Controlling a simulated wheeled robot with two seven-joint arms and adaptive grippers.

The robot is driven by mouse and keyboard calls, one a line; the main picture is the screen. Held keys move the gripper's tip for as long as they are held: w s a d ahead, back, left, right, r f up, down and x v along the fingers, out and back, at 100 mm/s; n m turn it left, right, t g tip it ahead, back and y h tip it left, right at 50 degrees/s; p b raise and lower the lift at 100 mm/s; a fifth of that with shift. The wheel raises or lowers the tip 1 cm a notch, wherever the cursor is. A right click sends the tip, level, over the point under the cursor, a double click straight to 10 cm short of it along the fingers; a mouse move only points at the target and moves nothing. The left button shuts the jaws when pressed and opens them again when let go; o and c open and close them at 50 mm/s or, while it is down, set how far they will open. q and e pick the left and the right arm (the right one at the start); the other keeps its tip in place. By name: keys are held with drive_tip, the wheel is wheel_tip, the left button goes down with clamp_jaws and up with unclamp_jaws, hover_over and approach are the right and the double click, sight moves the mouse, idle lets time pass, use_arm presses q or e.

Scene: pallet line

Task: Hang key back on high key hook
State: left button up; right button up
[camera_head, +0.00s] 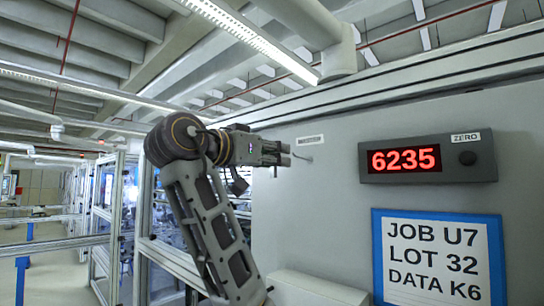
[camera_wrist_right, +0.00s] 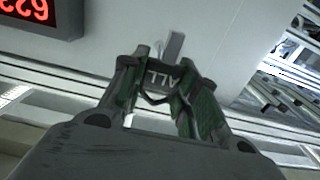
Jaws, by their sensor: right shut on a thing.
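My right gripper (camera_head: 286,154) is raised at the wall and points to the right. It is shut on the key, whose narrow grey part hangs just below the fingertips (camera_head: 275,172). In the right wrist view, which is upside down, the grey key (camera_wrist_right: 174,46) sticks out past the green-padded fingers (camera_wrist_right: 168,90). A small hook (camera_head: 304,157) juts from the wall just right of the fingertips, under a small white label (camera_head: 310,140). I cannot tell whether key and hook touch. My left gripper is out of view.
A red-digit display (camera_head: 428,157) reading 6235 is fixed on the grey wall (camera_head: 330,215) to the right. A blue-framed sign (camera_head: 438,255) hangs below it. A pale box top (camera_head: 318,288) is low down. Framed glass enclosures (camera_head: 105,205) stand at left.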

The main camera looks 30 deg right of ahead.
drive_tip(key=shift+p+x, duration=0.55)
drive_tip(key=shift+x, duration=3.95)
drive_tip(key=shift+d+f+b, duration=0.2)
drive_tip(key=shift+f+b, duration=0.25)
drive_tip(key=shift+f, duration=0.15)
drive_tip(key=shift+w, duration=0.1)
drive_tip(key=shift+b, duration=0.3)
drive_tip(key=o, duration=1.1)
drive_tip(key=shift+c, duration=0.2)
drive_tip(key=o, duration=0.5)
drive_tip(key=shift+c, duration=0.2)
